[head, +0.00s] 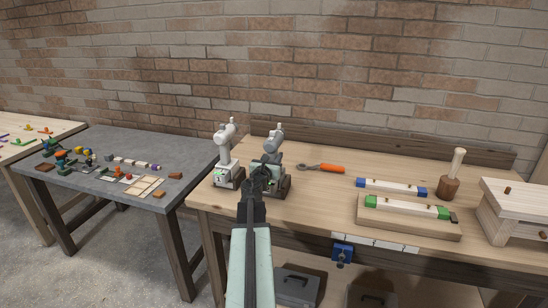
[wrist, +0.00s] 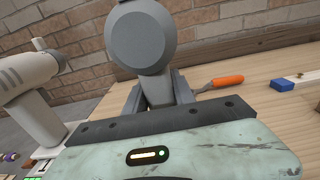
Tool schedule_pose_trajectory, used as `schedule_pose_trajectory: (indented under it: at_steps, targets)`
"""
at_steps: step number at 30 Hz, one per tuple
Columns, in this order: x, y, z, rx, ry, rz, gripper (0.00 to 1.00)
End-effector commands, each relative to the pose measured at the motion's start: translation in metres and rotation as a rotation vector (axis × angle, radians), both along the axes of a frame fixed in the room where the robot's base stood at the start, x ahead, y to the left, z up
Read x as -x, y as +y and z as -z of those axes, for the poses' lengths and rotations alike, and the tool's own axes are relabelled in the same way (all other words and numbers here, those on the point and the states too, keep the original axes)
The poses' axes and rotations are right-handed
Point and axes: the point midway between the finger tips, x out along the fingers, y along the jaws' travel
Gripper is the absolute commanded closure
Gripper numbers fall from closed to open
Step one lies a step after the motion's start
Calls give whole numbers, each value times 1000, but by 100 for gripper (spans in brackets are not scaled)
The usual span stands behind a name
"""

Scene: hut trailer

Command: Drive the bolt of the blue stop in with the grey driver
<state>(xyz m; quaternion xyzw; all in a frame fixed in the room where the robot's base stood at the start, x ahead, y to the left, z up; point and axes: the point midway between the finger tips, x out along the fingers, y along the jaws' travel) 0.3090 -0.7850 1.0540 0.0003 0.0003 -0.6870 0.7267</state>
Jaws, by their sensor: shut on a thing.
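The grey driver (head: 272,140) stands upright on its dark base on the wooden bench. My gripper (head: 259,182) is shut on its handle; the wrist view shows the grey driver (wrist: 144,40) between the jaws. A pale bar with blue end blocks (head: 362,183) lies to the right on the bench, and one blue block (wrist: 284,84) shows at the right edge of the wrist view. A separate blue fitting (head: 342,252) is on the bench's front edge. I cannot tell which blue part is the stop, and its bolt is too small to make out.
A white driver (head: 226,155) stands close on the left. An orange-handled tool (head: 330,169) lies behind to the right. A board with green blocks (head: 405,221), a mallet (head: 452,176) and a wooden box (head: 515,205) are further right. A grey table (head: 95,150) stands left.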

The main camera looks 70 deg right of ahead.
Motion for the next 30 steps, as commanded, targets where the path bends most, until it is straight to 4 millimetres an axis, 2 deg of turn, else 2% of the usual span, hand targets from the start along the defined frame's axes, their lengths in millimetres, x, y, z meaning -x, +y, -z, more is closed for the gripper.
schedule_pose_trajectory:
  at_steps: [5,15,18,30]
  targets:
    - [0,0,-22,0,1,0,100]
    - [0,0,-86,0,1,1,100]
    - [0,0,-97,0,1,1,100]
    - [0,0,-99,0,1,1,100]
